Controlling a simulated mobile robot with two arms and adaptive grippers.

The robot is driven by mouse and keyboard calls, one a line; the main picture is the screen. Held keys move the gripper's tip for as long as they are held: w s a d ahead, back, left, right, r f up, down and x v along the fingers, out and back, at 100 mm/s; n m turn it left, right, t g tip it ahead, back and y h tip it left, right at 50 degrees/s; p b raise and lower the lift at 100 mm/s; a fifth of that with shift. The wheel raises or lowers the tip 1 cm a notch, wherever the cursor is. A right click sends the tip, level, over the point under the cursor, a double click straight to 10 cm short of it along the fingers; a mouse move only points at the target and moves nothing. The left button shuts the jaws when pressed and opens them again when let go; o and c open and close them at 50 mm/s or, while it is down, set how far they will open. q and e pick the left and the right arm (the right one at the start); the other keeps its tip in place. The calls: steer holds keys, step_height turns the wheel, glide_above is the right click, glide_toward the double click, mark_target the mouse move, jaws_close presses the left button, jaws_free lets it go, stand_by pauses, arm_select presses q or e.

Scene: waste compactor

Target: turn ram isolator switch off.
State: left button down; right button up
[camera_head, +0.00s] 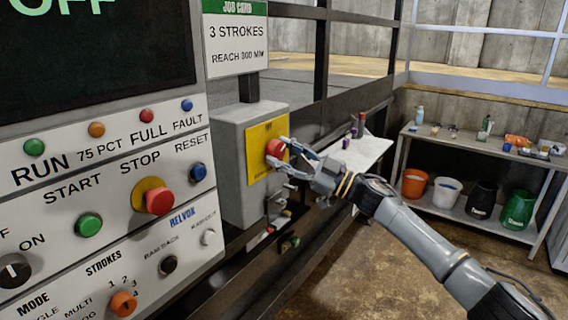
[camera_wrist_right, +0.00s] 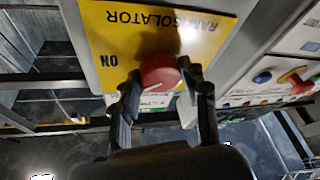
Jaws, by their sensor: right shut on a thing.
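The ram isolator switch is a round red knob (camera_head: 275,148) on a yellow plate (camera_head: 256,163) on the front of a grey box (camera_head: 232,180). In the right wrist view the red knob (camera_wrist_right: 160,72) sits between my fingers, and the yellow plate (camera_wrist_right: 120,35) reads RAM ISOLATOR and ON, upside down. A pale line marks the knob's face. My right gripper (camera_head: 283,157) is shut on the knob; it also shows in the right wrist view (camera_wrist_right: 160,88). The OFF lettering of the plate is not visible. My left gripper is not in view.
A control panel (camera_head: 110,195) with buttons and a red stop button (camera_head: 159,201) stands left of the box. A job card (camera_head: 236,40) is above it. A shelf table (camera_head: 470,145) with buckets stands at the right. The floor before it is clear.

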steer(key=n+g+b, duration=0.1)
steer(key=n, duration=0.2)
steer(key=shift+w+n+g, duration=0.1)
steer(key=shift+n+g, duration=0.2)
steer(key=n+g+b, duration=0.1)
steer(key=n, duration=0.2)
steer(key=shift+d+r+h, duration=0.1)
steer(key=shift+r+h, duration=0.05)
steer(key=shift+h, duration=0.15)
steer(key=n, duration=0.2)
steer(key=n+g+h, duration=0.1)
steer(key=n, duration=0.2)
steer(key=shift+r+h, duration=0.2)
steer(key=shift+h, duration=0.1)
steer(key=shift+n, duration=0.4)
steer(key=o, duration=1.1)
steer(key=shift+o, duration=0.2)
steer(key=shift+d, duration=0.1)
steer(key=v, duration=1.1)
steer(key=shift+d, duration=0.4)
steer(key=shift+r, duration=0.1)
